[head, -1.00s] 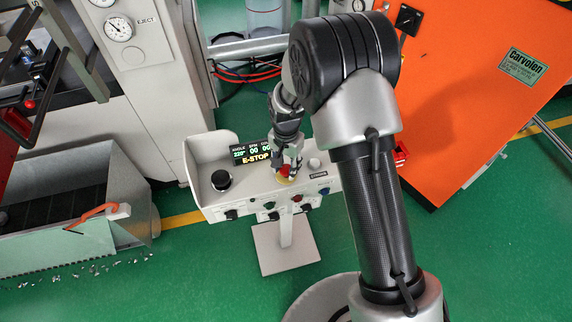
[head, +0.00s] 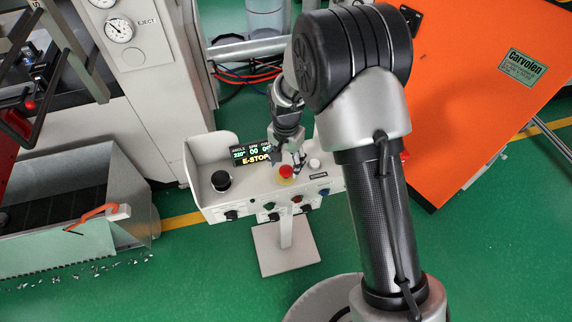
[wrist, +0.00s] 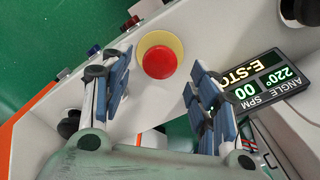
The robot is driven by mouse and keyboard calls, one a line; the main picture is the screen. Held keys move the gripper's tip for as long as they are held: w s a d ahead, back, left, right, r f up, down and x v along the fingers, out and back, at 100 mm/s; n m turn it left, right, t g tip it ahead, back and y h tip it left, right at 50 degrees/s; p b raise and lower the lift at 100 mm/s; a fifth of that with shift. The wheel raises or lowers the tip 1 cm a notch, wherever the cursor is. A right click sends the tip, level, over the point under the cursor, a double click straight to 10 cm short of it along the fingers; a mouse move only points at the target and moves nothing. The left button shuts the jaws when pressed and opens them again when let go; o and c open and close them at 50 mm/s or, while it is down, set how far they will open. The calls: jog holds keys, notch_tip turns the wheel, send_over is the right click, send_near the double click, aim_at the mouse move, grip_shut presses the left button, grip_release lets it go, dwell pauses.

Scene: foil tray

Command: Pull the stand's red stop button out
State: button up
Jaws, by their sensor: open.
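The red stop button (head: 286,171) sits on a yellow ring on top of the control stand (head: 212,212). In the wrist view the red button (wrist: 159,62) with its yellow ring lies at top centre, just beyond and between the fingertips. My gripper (head: 287,157) is over the stand, just behind the button in the head view. Its blue-padded fingers (wrist: 158,82) are spread apart and hold nothing. The button shows clear of the fingers in both views. The stand's display (head: 256,154) reads E-STOP, and my gripper covers part of it.
A black knob (head: 221,181) stands on the left of the stand's top. Several small knobs and buttons line the stand's front face. An orange cabinet (head: 480,90) is at the right. A grey bin (head: 110,190) stands at the left on the green floor.

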notch_tip(320, 180, up, 10)
jog(key=shift+f, duration=0.15)
dwell(0.5)
notch_tip(320, 180, up, 8)
jog(key=n+t, duration=0.1)
send_over(287, 169)
jog(key=s+d, duration=0.3)
jog(key=s+d+r+n+t, duration=0.1)
jog(key=s+d+r+n, duration=0.1)
jog(key=s+d+r, duration=0.5)
jog(key=s+d+r+n+t, duration=0.1)
jog(key=s+d+r, duration=0.1)
jog(key=s, duration=0.6)
jog(key=s+d+r+n+t, duration=0.1)
jog(key=s+d+r, duration=0.1)
jog(key=s, duration=0.6)
jog(key=shift+s+d+n+t, duration=0.15)
jog(key=shift+n+t, duration=0.15)
jog(key=shift+n, duration=0.1)
